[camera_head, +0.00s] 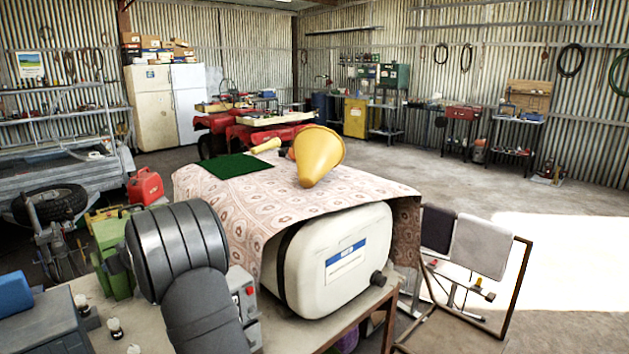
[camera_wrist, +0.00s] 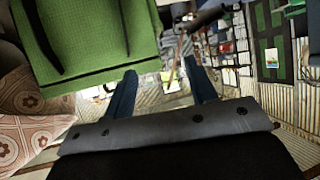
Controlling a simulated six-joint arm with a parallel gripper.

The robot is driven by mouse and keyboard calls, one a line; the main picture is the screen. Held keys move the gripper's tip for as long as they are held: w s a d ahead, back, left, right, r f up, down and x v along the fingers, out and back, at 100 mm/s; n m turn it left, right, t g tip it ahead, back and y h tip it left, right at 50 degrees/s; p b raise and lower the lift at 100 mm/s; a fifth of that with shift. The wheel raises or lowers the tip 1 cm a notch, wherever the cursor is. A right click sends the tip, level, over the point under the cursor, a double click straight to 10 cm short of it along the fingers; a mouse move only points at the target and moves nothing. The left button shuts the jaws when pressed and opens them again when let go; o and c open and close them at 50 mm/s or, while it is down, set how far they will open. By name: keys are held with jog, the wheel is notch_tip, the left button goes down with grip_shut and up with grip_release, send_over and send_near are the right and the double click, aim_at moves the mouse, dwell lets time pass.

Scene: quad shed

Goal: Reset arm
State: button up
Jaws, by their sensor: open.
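My gripper (camera_wrist: 162,78) shows in the wrist view with its two dark blue fingers apart. Nothing is between the fingertips, and the gripper is empty. The wrist view is strongly tilted. Green cloth-like material (camera_wrist: 95,45) with dark streaks fills its upper left, beyond the left finger; I cannot tell whether the finger touches it. In the head view my grey arm rises at the lower left, and the gripper's fingers cannot be made out there.
A patterned tablecloth (camera_head: 220,195) bears a green mat (camera_head: 237,165), a yellow funnel (camera_head: 318,155) and a smaller yellow object (camera_head: 265,146). A white tank (camera_head: 335,260) stands at its front. A chair frame (camera_head: 515,275) is at right. Open floor (camera_head: 470,180) lies beyond.

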jog(key=s+d+m+t+h, duration=0.3)
jog(key=s+d+m+t, duration=0.1)
jog(key=d, duration=0.5)
jog(key=shift+s+d+f+m+h, duration=0.4)
jog(key=shift+m, duration=0.2)
